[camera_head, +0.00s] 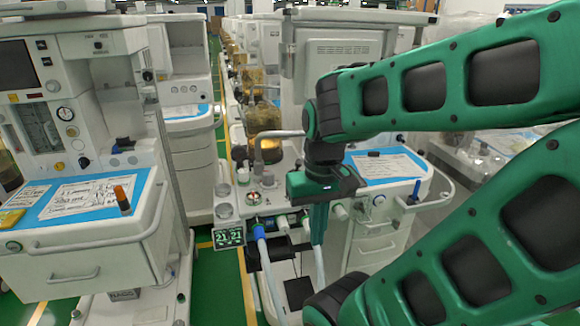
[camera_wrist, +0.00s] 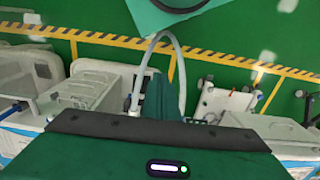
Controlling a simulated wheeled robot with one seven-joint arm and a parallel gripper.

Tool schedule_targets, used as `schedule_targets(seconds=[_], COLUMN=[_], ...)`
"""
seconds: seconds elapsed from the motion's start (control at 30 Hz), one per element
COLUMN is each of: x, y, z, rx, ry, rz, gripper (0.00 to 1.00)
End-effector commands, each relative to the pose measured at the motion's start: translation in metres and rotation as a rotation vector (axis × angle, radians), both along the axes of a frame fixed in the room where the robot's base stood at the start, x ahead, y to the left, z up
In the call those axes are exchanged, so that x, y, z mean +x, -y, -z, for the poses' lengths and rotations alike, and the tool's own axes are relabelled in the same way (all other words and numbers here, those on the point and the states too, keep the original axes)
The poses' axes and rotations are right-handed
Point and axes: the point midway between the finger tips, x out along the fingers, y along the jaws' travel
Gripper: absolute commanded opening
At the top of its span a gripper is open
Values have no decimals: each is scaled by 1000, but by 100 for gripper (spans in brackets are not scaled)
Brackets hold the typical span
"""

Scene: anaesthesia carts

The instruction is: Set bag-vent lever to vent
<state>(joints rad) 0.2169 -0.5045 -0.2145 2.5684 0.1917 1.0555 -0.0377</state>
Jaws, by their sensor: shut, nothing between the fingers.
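The anaesthesia cart (camera_head: 400,195) in front of me has a cluster of gauges, knobs and hose ports along its front left edge. I cannot single out the bag-vent lever; it is too small to tell or hidden behind my gripper. My gripper (camera_head: 318,238) points down in front of this cluster, its fingers together and empty. In the wrist view its closed green fingers (camera_wrist: 158,97) stand beside a pale hose (camera_wrist: 138,88). I cannot tell whether they touch anything.
A second cart (camera_head: 90,240) with a blue mat and papers stands at the left. A bent grey pipe (camera_head: 278,134) rises behind my gripper. Pale hoses (camera_head: 268,262) hang below the ports. A small display (camera_head: 228,237) sits to their left. Green floor shows between the carts.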

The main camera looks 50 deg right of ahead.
Motion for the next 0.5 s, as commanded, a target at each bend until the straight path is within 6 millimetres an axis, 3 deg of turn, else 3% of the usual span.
schedule_targets(seconds=[0.17,0.5], x=[24,116], y=[19,78], z=[-1,-4], rx=[-54,-318], ry=[37,70], rz=[-179,-910], gripper=[0,0])
